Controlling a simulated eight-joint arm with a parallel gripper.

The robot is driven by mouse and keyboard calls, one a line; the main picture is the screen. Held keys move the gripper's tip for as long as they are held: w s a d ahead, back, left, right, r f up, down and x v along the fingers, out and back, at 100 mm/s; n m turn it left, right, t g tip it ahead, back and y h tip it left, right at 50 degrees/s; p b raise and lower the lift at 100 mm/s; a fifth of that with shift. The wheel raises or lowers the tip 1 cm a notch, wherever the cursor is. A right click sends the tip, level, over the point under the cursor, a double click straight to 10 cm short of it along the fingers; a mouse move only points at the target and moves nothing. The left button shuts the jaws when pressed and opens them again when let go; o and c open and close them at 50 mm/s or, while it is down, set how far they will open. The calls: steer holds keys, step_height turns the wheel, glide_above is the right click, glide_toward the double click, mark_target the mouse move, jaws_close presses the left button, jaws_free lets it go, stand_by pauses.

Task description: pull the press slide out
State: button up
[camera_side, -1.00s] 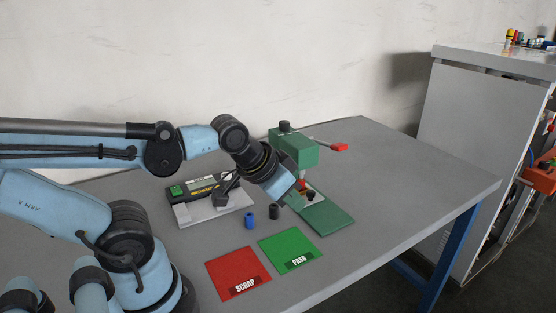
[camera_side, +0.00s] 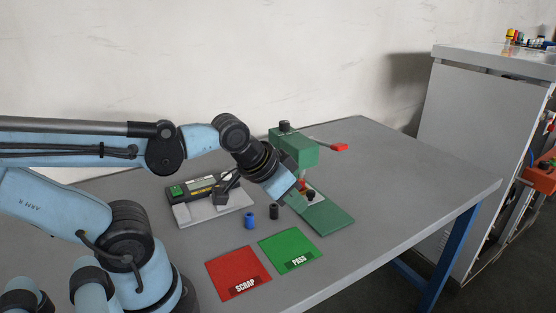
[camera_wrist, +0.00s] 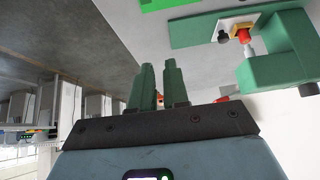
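The green press (camera_side: 300,150) stands at the back of the table, with its green base plate (camera_side: 328,218) reaching forward. The press slide (camera_wrist: 232,24) looks like a light grey plate on that base, with a dark knob (camera_wrist: 222,37); the knob (camera_side: 310,195) also shows in the side view. A red-orange part (camera_wrist: 242,35) sits under the press ram. My gripper (camera_wrist: 158,66) shows two green fingers with a gap between them and nothing held. It is beside the press, apart from the knob in the wrist view. In the side view its fingertips are hard to pick out against the green.
The press lever has a red handle (camera_side: 339,147). A gauge on a grey plate (camera_side: 205,211), a blue cylinder (camera_side: 249,220) and a dark cylinder (camera_side: 273,212) stand left of the press. Red SCRAP (camera_side: 238,271) and green PASS (camera_side: 290,248) mats lie in front. The table's right side is clear.

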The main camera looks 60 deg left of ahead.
steer(key=shift+o, duration=1.2)
steer(key=shift+w+a+r+m, duration=0.2)
steer(key=shift+w+m, duration=0.1)
steer(key=shift+m, duration=0.1)
steer(key=o, duration=0.4)
steer(key=w+a+r+m+g+y, duration=0.1)
steer(key=w+a+m, duration=0.3)
steer(key=m, duration=0.5)
steer(key=shift+w+r+m+g+y, duration=0.3)
steer(key=shift+w+g+y, duration=0.3)
steer(key=shift+w+g, duration=0.45)
steer(key=m+g+y, duration=0.2)
steer(key=m+g, duration=0.1)
steer(key=m, duration=0.7)
glide_toward(311, 192)
steer(key=x, duration=0.9)
jaws_close()
